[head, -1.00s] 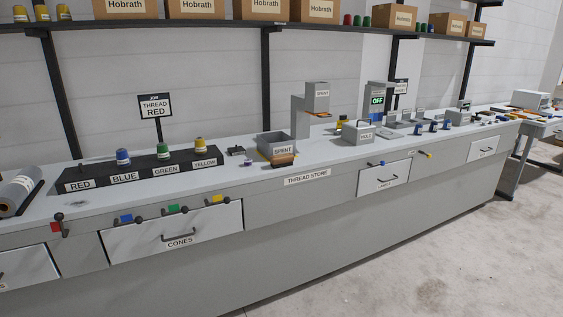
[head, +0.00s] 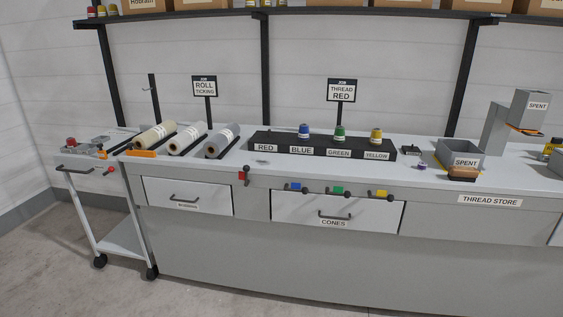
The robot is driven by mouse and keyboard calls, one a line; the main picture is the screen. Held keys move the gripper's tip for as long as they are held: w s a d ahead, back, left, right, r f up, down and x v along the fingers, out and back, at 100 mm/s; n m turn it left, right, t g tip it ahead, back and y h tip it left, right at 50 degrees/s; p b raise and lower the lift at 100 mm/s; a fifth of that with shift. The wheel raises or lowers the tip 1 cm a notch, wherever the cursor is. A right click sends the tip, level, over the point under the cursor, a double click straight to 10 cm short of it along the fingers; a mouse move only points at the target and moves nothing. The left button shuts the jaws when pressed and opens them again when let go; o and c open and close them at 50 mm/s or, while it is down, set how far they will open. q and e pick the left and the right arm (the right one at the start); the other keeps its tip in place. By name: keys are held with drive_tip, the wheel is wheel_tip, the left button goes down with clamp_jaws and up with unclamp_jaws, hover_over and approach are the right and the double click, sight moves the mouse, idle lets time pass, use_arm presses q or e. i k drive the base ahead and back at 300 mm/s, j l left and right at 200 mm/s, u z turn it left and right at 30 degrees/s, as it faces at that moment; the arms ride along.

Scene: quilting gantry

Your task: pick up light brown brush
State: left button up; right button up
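A small brown block that looks like the light brown brush (head: 463,172) lies on the grey counter (head: 425,181), close to its front edge. It has a lighter brown top and a darker underside. Neither of my grippers is in view.
A black cone rack (head: 320,146) with blue, green and yellow cones stands left of the bin. Fabric rolls (head: 186,139) lie farther left. A wheeled cart (head: 111,240) stands at the counter's left end. Floor in front is clear.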

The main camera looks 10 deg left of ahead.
sight(459, 174)
drive_tip(key=i+l, duration=0.2)
drive_tip(key=i, duration=0.35)
drive_tip(key=i+l, duration=0.2)
drive_tip(key=i, duration=0.35)
drive_tip(key=i+l+z, duration=0.1)
drive_tip(key=i, duration=0.45)
drive_tip(key=l, duration=0.1)
